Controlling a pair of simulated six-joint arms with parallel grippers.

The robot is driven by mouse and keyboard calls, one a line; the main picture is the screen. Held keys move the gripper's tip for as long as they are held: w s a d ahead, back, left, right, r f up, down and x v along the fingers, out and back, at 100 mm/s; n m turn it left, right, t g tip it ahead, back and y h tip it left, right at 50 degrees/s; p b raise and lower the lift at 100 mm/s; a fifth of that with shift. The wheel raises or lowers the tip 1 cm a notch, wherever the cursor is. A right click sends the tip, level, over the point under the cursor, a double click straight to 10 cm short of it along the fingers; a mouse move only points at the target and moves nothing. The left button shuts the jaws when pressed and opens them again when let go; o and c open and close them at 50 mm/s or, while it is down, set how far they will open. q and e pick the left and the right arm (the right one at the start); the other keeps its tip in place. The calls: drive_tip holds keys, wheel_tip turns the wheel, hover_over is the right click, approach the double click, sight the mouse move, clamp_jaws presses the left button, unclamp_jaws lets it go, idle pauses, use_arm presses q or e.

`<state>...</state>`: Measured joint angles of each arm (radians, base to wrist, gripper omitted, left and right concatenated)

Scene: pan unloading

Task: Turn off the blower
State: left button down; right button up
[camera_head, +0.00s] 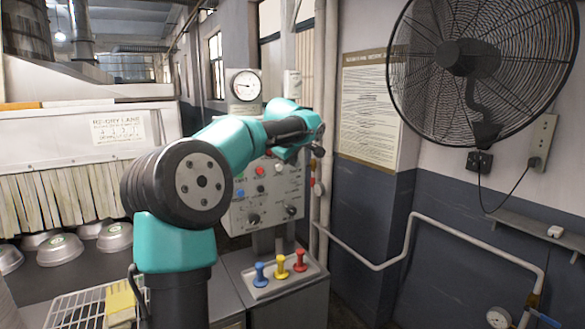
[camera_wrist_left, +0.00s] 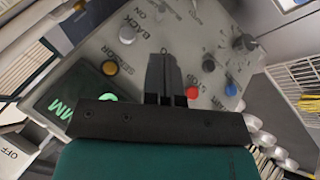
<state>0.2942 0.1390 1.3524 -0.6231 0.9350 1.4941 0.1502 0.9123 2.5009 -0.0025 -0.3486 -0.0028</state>
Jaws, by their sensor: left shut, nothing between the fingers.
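In the left wrist view the panel (camera_wrist_left: 150,35) appears tilted, with a red button (camera_wrist_left: 192,93), a blue button (camera_wrist_left: 231,90), a yellow button (camera_wrist_left: 109,68), a white button (camera_wrist_left: 127,35) and a black knob (camera_wrist_left: 245,43). My left gripper (camera_wrist_left: 163,60) is shut and empty in front of the panel face. Contact cannot be told. In the head view my left arm covers the panel's top. My right gripper is not in view.
A caged fan (camera_head: 480,70) hangs on the right wall above a pipe rail (camera_head: 455,232). Blue, yellow and red levers (camera_head: 280,268) stand below the panel. A round gauge (camera_head: 246,86) sits above it. Metal pans (camera_head: 60,250) lie at left by a strip curtain (camera_head: 60,195).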

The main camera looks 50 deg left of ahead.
sight(295, 182)
use_arm(q)
drive_tip(key=x, duration=0.9)
drive_tip(key=shift+f, duration=0.2)
drive_tip(key=shift+a, duration=0.1)
